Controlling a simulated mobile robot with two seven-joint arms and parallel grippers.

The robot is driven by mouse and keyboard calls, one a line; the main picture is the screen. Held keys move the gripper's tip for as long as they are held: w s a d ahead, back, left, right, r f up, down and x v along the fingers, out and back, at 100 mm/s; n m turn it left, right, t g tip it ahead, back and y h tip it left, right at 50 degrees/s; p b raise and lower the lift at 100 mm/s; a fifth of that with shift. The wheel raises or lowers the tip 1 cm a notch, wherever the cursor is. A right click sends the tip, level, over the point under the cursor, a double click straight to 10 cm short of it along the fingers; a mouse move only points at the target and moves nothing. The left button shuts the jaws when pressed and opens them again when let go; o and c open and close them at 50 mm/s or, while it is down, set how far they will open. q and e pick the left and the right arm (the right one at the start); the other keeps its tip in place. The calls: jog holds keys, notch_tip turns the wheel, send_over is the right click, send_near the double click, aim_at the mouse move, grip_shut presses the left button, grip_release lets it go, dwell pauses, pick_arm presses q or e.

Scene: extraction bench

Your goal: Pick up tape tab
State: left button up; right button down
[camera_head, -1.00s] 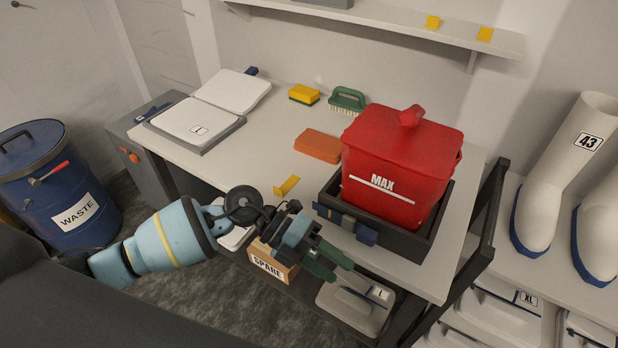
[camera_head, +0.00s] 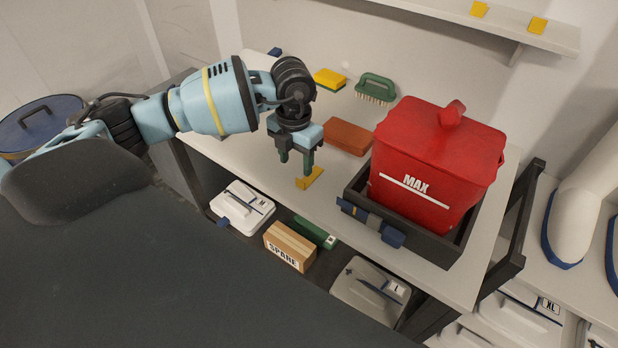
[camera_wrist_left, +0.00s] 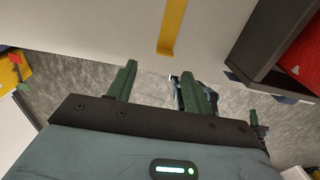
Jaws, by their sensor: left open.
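The yellow tape tab (camera_head: 313,178) lies at the front edge of the light bench top, left of the black tray. In the left wrist view the tab (camera_wrist_left: 174,28) is a yellow strip beyond the fingertips, between and slightly right of them. My left gripper (camera_head: 296,164) points down just above and beside the tab, with its green fingers apart and nothing between them. In the left wrist view the open fingers (camera_wrist_left: 158,75) show apart from the tab. My right gripper is in neither view.
The black tray (camera_head: 447,247) with a red MAX bin (camera_head: 432,165) stands right of the tab. An orange block (camera_head: 349,138), a green brush (camera_head: 376,87) and a yellow sponge (camera_head: 330,79) lie behind. A SPARE box (camera_head: 289,247) sits below the bench edge.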

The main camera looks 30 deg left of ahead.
aim_at(300, 180)
pick_arm(q)
jog(key=shift+w+d+f, duration=0.15)
jog(key=shift+d+f, duration=0.05)
jog(key=shift+f, duration=1.45)
jog(key=shift+w+d+f, duration=0.1)
jog(key=shift+d+f, duration=0.05)
jog(key=shift+f, duration=1.5)
jog(key=c, duration=1)
